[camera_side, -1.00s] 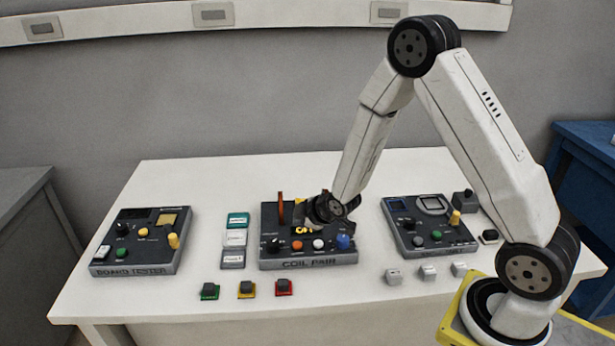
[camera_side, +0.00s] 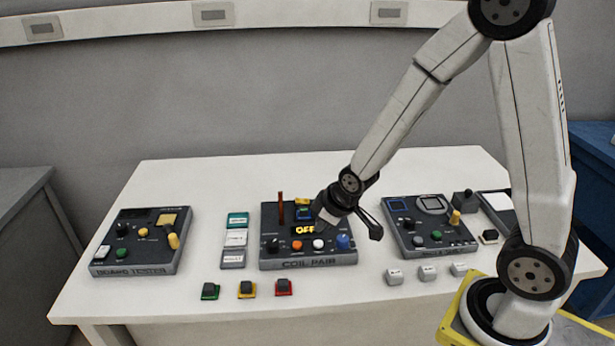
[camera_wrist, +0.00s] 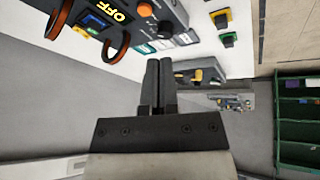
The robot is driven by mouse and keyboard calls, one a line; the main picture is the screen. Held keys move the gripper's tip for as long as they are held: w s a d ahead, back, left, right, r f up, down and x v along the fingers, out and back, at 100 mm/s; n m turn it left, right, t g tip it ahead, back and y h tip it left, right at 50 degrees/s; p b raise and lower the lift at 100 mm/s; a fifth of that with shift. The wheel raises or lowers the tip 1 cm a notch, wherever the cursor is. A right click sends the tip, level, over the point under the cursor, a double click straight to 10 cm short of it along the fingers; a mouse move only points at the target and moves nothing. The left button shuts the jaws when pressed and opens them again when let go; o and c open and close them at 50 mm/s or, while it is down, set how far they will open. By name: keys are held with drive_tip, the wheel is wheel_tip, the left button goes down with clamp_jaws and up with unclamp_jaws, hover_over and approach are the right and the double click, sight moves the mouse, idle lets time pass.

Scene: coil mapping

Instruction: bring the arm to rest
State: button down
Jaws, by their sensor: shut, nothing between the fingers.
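My gripper (camera_wrist: 158,68) is shut and empty in the wrist view, its two dark fingers side by side. In the side view my gripper is small and dark over the right part of the coil pair box (camera_side: 283,262), and its fingertips are hard to make out. That box has a lit display reading OFF (camera_side: 305,230), an orange knob (camera_side: 296,245), a white knob (camera_side: 319,244) and a blue knob (camera_side: 342,242). In the wrist view, two brown-orange coil rings (camera_wrist: 117,46) stand on the box at upper left, apart from the fingers.
The board tester (camera_side: 135,270) stands at the left of the white table (camera_side: 190,313). Another dark instrument box (camera_side: 443,247) stands at right. Cards (camera_side: 236,238), coloured buttons (camera_side: 247,289) and white switches (camera_side: 428,272) lie between and in front. The table's front left is clear.

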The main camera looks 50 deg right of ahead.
drive_tip(key=s+a+r+m+g, duration=0.2)
drive_tip(key=s+r+m+g, duration=0.1)
drive_tip(key=s, duration=0.6)
drive_tip(key=shift+s+r+m, duration=0.2)
drive_tip(key=shift+s+m, duration=0.1)
idle(0.4)
